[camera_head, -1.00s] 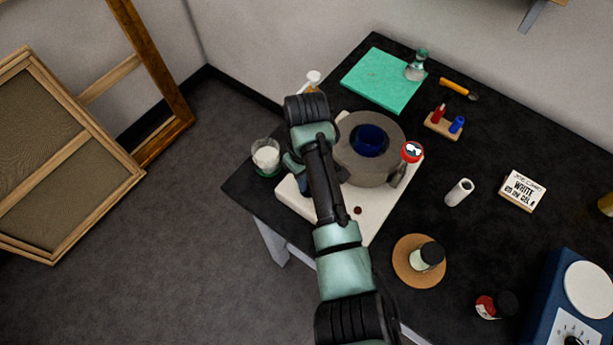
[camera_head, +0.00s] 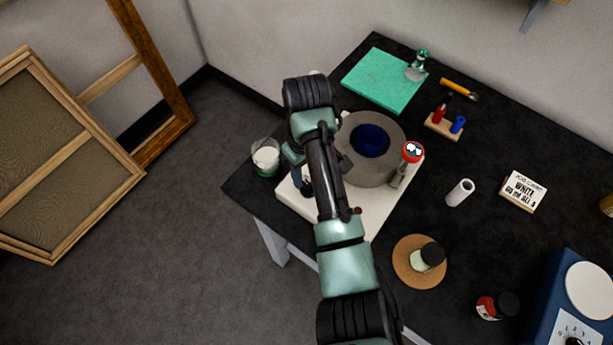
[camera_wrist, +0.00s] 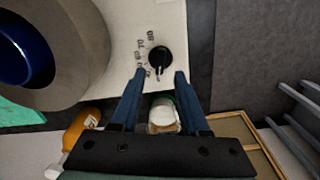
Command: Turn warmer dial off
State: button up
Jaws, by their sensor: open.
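The warmer has a white base (camera_head: 375,205) with a grey round collar (camera_head: 392,135) around a blue pot (camera_head: 370,140). In the wrist view its black dial (camera_wrist: 159,60) sits on the white base (camera_wrist: 120,50) beside printed numbers. My gripper (camera_wrist: 160,73) is open, its two blue fingertips on either side of the dial's lower part. I cannot tell whether they touch it. The dial's pointer setting is not clear. In the head view my arm covers part of the base, and the fingers are mostly hidden.
A glass jar with white contents (camera_head: 266,157) stands at the table's left edge, close by my gripper. A red-topped tool (camera_head: 411,153) stands at the collar's right. A cork mat (camera_head: 402,268) with a bottle lies nearer. Blue equipment (camera_head: 565,300) stands at right.

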notch_tip(320, 180, up, 10)
jog(key=p, duration=0.2)
jog(key=shift+f+p, duration=0.15)
jog(key=shift+p, duration=0.15)
jog(key=w+a+r+t+y, duration=0.1)
jog(key=w+a+r+t, duration=0.45)
jog(key=w+r, duration=0.3)
notch_tip(320, 180, up, 20)
jog(key=w+f+m+t+y, duration=0.1)
jog(key=w+m+t+y, duration=0.15)
jog(key=t, duration=0.65)
jog(key=s+d+r+m+t, duration=0.1)
jog(key=s+r+t, duration=0.25)
jog(key=r, duration=0.55)
jog(key=s+d+r+m+t, duration=0.1)
jog(key=s+r+m+t, duration=0.2)
jog(key=r, duration=0.6)
jog(key=s+d+r+t+h, duration=0.1)
jog(key=s+d+r+t, duration=0.1)
jog(key=s+r, duration=0.3)
jog(key=s+d+r+m+t+h, duration=0.1)
jog(key=s+r+t, duration=0.3)
jog(key=s, duration=0.4)
jog(key=shift+d+r+h, duration=0.4)
jog(key=shift+r+h, duration=0.2)
jog(key=shift+h, duration=0.15)
